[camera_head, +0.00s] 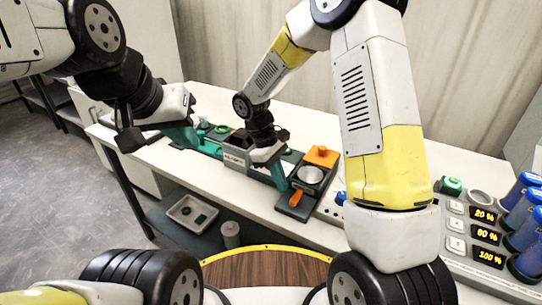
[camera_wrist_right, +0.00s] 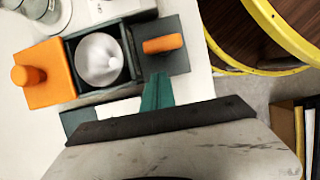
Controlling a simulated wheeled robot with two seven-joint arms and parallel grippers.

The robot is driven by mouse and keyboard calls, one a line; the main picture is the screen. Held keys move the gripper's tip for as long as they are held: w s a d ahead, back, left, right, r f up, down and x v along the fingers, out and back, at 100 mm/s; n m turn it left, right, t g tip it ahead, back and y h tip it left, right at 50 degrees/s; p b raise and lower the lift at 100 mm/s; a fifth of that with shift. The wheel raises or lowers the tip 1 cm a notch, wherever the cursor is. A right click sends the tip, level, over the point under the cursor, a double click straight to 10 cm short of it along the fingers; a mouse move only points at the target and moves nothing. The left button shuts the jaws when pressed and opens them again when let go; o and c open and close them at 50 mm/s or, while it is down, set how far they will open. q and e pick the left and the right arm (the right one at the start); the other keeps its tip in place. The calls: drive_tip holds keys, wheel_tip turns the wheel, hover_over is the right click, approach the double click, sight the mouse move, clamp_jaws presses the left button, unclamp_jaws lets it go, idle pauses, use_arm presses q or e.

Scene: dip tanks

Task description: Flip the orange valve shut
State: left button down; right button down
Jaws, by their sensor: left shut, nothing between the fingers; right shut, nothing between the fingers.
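The orange valve handle (camera_head: 296,198) is a short lever on a dark plate at the front of a small dark tank unit (camera_head: 292,211). In the right wrist view the handle (camera_wrist_right: 163,44) lies lengthwise, pointing away from the round metal bowl (camera_wrist_right: 100,58). My right gripper (camera_head: 281,184) is shut and empty, just left of the handle. In the wrist view its teal fingertips (camera_wrist_right: 158,78) are beside the handle with a small gap. My left gripper (camera_head: 190,138) is shut and empty, over the left part of the bench.
An orange block with a round knob (camera_head: 322,156) sits behind the bowl. Other teal-and-dark units (camera_head: 221,129) stand to the left. A control panel (camera_head: 470,235) with percent displays and blue-capped containers (camera_head: 522,215) is at the right. A tray (camera_head: 192,213) sits on the lower shelf.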

sight(294, 183)
drive_tip(key=shift+s+d, duration=0.35)
drive_tip(key=shift+d, duration=0.2)
drive_tip(key=shift+s+d, duration=0.3)
drive_tip(key=shift+d, duration=0.2)
drive_tip(key=shift+w+d+m+g, duration=0.2)
drive_tip(key=shift+d+m+g, duration=0.1)
drive_tip(key=shift+m, duration=0.8)
drive_tip(key=shift+d+m+y, duration=0.15)
drive_tip(key=shift+m+y, duration=0.25)
drive_tip(key=shift+m, duration=0.1)
drive_tip(key=shift+w+d+m+g+y, duration=0.1)
drive_tip(key=shift+d+m+g+y, duration=0.1)
drive_tip(key=shift+m, duration=0.45)
drive_tip(key=shift+d+m+g+y, duration=0.2)
drive_tip(key=shift+m, duration=0.45)
drive_tip(key=shift+s+a, duration=0.45)
drive_tip(key=shift+a, duration=0.2)
